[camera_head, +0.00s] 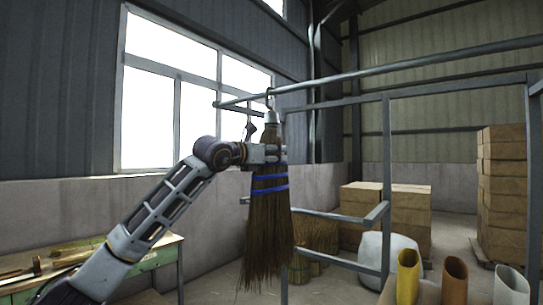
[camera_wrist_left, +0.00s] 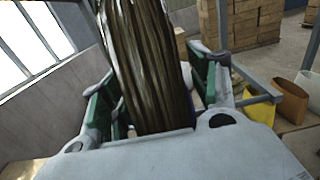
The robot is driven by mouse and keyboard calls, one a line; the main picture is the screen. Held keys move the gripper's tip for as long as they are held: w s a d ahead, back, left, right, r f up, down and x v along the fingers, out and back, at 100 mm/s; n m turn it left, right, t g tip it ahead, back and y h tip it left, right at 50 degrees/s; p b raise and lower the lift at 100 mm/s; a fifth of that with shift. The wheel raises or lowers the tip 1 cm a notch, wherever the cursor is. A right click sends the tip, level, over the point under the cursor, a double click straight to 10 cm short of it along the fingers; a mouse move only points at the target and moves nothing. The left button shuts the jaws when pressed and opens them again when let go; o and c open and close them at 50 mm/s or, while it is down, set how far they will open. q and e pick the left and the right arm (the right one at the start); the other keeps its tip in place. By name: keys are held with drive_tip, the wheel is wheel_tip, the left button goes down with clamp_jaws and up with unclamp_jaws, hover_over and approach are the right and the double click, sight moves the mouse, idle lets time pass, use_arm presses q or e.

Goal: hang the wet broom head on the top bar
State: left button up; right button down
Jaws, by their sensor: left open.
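The broom head (camera_head: 268,215) has dark brown bristles bound with blue bands and hangs bristles down. A hook at its top meets the top bar (camera_head: 400,68) near the bar's left part; whether the bar bears its weight I cannot tell. My left gripper (camera_head: 273,153) is at the upper part of the broom head, just under its grey cap. In the left wrist view the bristles (camera_wrist_left: 148,65) stand between the open green-padded fingers (camera_wrist_left: 155,100), with the fingers on either side. My right gripper is not in view.
A metal rack frame (camera_head: 386,180) with lower rails stands right of the broom head. Cardboard boxes (camera_head: 503,190) are stacked behind. Yellow and brown tubes (camera_head: 408,275) stand at front right. A workbench (camera_head: 150,262) with tools is at lower left.

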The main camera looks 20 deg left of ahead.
use_arm(q)
drive_tip(key=v, duration=1.2)
idle(0.5)
idle(0.6)
